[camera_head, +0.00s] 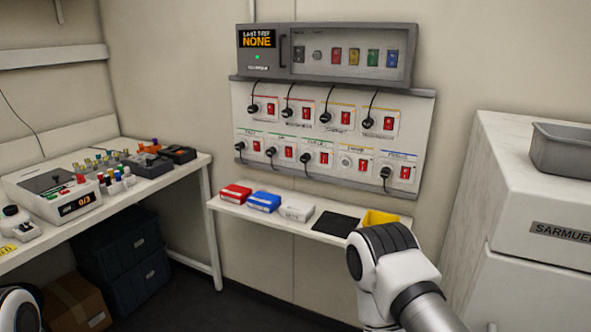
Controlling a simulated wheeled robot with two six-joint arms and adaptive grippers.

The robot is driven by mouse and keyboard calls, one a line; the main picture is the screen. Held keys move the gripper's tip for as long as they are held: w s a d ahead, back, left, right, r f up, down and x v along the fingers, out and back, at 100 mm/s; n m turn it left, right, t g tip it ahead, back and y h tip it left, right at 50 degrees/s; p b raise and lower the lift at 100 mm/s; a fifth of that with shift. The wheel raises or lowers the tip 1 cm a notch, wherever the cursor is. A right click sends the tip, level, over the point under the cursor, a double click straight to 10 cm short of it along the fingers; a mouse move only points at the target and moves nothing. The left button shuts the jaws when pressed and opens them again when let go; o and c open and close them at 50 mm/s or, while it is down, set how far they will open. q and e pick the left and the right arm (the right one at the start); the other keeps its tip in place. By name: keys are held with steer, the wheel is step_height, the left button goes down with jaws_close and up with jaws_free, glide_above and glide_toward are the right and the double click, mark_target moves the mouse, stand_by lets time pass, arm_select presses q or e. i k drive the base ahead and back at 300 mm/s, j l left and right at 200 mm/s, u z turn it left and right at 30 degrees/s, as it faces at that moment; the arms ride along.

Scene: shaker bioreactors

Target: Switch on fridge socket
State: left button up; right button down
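A white socket panel (332,133) on the back wall carries two rows of sockets, each with a red rocker switch and a small coloured label strip. The labels are too small to read surely, so I cannot tell which socket is the fridge's. Black plugs with cables sit in most sockets, such as the top right one (368,122). One lower-row socket (346,161) shows no plug. Whether each switch is on or off cannot be told. My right arm rises at the lower right, in front of the shelf, and a bit of my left arm shows at the bottom left corner. Neither gripper shows.
A grey box (345,62) reading "LAST TRIP NONE" is above the panel. A narrow shelf (225,204) below holds red, blue and white boxes, a black pad and a yellow tray. A bench (20,258) with instruments stands left; a white SARMUEL cabinet (535,200) stands right.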

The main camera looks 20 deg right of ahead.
mark_target(404, 175)
steer(key=i+j+u, duration=0.25)
steer(key=i, duration=0.25)
steer(key=i+j+u, duration=0.25)
steer(key=i, duration=0.25)
steer(key=i+l+z, duration=0.15)
steer(key=z, duration=0.35)
steer(key=i+z, duration=0.35)
steer(key=z, duration=0.15)
steer(key=i+z, duration=0.3)
steer(key=z, duration=0.2)
